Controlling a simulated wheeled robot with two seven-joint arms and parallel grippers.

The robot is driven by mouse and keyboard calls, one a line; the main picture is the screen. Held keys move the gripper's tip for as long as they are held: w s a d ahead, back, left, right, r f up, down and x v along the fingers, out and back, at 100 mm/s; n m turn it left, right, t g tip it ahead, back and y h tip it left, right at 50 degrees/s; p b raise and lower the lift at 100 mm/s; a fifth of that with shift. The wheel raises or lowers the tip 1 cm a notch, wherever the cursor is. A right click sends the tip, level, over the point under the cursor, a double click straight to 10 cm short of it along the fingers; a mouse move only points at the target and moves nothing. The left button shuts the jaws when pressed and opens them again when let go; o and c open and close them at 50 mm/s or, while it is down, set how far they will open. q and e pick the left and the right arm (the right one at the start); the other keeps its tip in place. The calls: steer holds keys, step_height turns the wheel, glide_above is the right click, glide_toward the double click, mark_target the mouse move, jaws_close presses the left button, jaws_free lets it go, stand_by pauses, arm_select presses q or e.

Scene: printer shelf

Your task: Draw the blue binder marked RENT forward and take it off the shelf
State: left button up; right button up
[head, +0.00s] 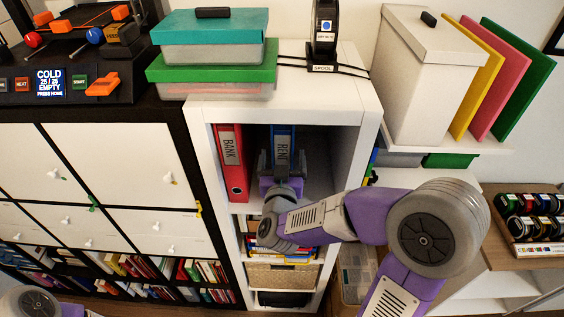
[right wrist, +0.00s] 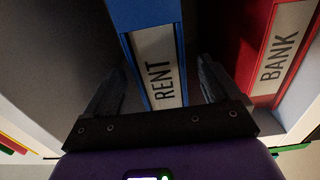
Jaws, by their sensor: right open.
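The blue binder marked RENT (head: 283,143) stands upright in the upper compartment of the white shelf (head: 205,145). My right gripper (head: 277,162) is at that compartment's opening, in front of the binder's spine, and hides its lower part. In the right wrist view, the blue RENT binder (right wrist: 160,65) shows between the two open fingers of my right gripper (right wrist: 160,90), one finger to each side of its spine. I cannot tell whether either finger touches it. My left gripper is out of view.
A red binder marked BANK (head: 232,160) stands left of RENT, also in the right wrist view (right wrist: 278,55), close to one finger. The compartment is empty to RENT's right. Lidded boxes (head: 215,55) and a black spool holder (head: 323,40) sit on top.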

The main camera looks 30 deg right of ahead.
steer(key=x, duration=0.6)
steer(key=shift+s+p, duration=0.1)
steer(key=shift+p, duration=0.25)
steer(key=shift+a, duration=0.1)
jaws_close()
